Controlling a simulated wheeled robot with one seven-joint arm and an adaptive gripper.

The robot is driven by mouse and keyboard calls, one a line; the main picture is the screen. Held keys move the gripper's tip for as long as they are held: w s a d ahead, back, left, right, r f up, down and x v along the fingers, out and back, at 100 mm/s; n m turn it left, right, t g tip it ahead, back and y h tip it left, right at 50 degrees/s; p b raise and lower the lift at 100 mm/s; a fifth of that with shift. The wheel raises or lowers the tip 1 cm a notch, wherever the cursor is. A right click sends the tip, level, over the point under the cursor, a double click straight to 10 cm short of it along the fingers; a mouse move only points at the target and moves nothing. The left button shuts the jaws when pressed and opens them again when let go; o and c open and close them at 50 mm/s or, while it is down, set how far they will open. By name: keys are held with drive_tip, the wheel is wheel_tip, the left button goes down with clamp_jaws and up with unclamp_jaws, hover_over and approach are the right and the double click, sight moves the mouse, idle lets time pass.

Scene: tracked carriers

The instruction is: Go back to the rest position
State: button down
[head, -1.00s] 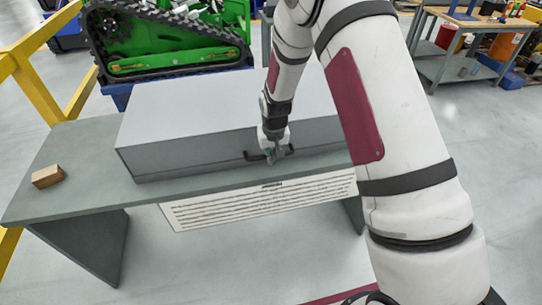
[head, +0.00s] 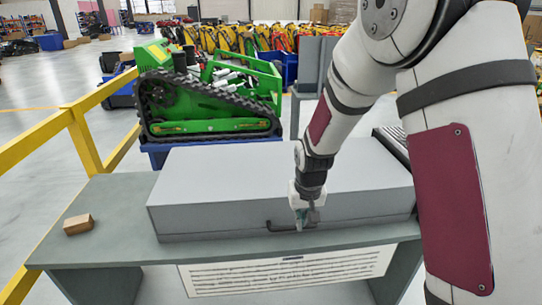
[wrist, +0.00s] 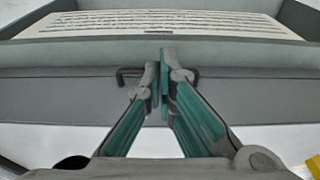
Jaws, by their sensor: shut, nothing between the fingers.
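My gripper (head: 304,222) is shut and empty, pointing down at the front of a long grey box (head: 230,185). The box lies on a grey-green table (head: 120,215). A dark bar handle (head: 276,228) sits low on the box's front, and my fingertips overlap it in the head view. In the wrist view my teal-padded fingers (wrist: 161,82) meet in front of the handle (wrist: 126,76) and hide its middle. I cannot tell whether they touch it.
A small brown block (head: 78,224) lies on the table's left end. A printed sheet (head: 290,270) hangs at the table's front. A green tracked carrier (head: 210,100) stands behind, and a yellow rail (head: 85,140) runs at left. Open floor shows at far left.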

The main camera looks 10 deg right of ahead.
drive_tip(key=s+d+r+t, duration=0.1)
drive_tip(key=s+r, duration=0.3)
drive_tip(key=r, duration=0.4)
drive_tip(key=s+d+r+t, duration=0.1)
drive_tip(key=s+r, duration=0.4)
drive_tip(key=r, duration=0.4)
drive_tip(key=s+r, duration=0.3)
drive_tip(key=s, duration=0.3)
drive_tip(key=s+d+r+t, duration=0.1)
drive_tip(key=s+r, duration=0.1)
drive_tip(key=s, duration=0.3)
drive_tip(key=s+d+r, duration=0.1)
drive_tip(key=s+r, duration=0.2)
drive_tip(key=s, duration=0.3)
drive_tip(key=shift+s+d+r, duration=0.25)
drive_tip(key=shift+s+r, duration=0.05)
drive_tip(key=shift+s, duration=0.05)
drive_tip(key=shift+d, duration=0.1)
